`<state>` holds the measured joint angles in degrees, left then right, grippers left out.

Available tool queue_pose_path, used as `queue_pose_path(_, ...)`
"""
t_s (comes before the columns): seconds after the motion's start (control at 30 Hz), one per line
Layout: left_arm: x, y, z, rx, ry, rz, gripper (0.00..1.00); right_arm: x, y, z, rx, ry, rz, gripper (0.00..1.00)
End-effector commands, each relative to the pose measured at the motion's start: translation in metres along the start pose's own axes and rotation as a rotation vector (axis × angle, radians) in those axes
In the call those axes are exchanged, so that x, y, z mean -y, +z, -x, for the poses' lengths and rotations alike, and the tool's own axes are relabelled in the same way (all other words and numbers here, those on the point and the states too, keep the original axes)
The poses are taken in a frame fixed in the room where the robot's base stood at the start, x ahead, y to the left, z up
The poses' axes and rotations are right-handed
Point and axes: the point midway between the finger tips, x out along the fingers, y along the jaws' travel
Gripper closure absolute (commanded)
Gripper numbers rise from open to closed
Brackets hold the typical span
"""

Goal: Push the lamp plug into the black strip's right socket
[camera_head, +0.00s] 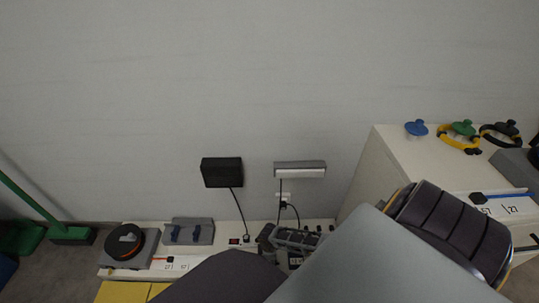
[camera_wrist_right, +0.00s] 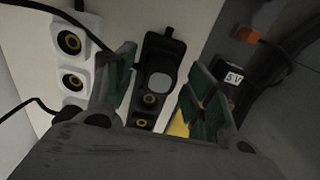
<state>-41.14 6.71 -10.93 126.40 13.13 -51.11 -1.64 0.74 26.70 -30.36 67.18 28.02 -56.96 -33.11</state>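My right gripper (camera_wrist_right: 162,92) is open, its green-padded fingers on either side of a black block with a round grey face (camera_wrist_right: 160,80). I cannot tell whether this block is the lamp plug or part of the strip. The black strip (camera_wrist_right: 150,112) runs below the block and shows yellow-ringed sockets. No contact between fingers and block is clear. In the head view the right gripper (camera_head: 295,239) is over the low white shelf, hiding most of the strip. A black lamp (camera_head: 222,172) and a pale lamp (camera_head: 300,169) hang on the wall with cords down. My left gripper is not seen.
A white strip (camera_wrist_right: 73,62) with two yellow-ringed sockets lies left of the gripper. A black adapter marked 5 V (camera_wrist_right: 235,76) and an orange-ended cable (camera_wrist_right: 248,35) are at its right. A tall white cabinet (camera_head: 387,160) stands right of the shelf (camera_head: 210,257).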

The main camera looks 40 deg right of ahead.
Motion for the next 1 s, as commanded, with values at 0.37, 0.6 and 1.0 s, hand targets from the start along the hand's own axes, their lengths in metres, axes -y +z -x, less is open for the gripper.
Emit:
queue_pose_path(0.37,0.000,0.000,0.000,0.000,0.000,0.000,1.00,0.000,0.000,0.002,0.000,0.000,0.000,0.46)
queue_pose_path(0.6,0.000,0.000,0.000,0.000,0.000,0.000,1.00,0.000,0.000,0.011,-0.001,0.000,0.000,0.46)
queue_pose_path(1.0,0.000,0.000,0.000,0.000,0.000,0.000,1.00,-0.001,0.001,0.042,0.000,0.002,0.000,0.46)
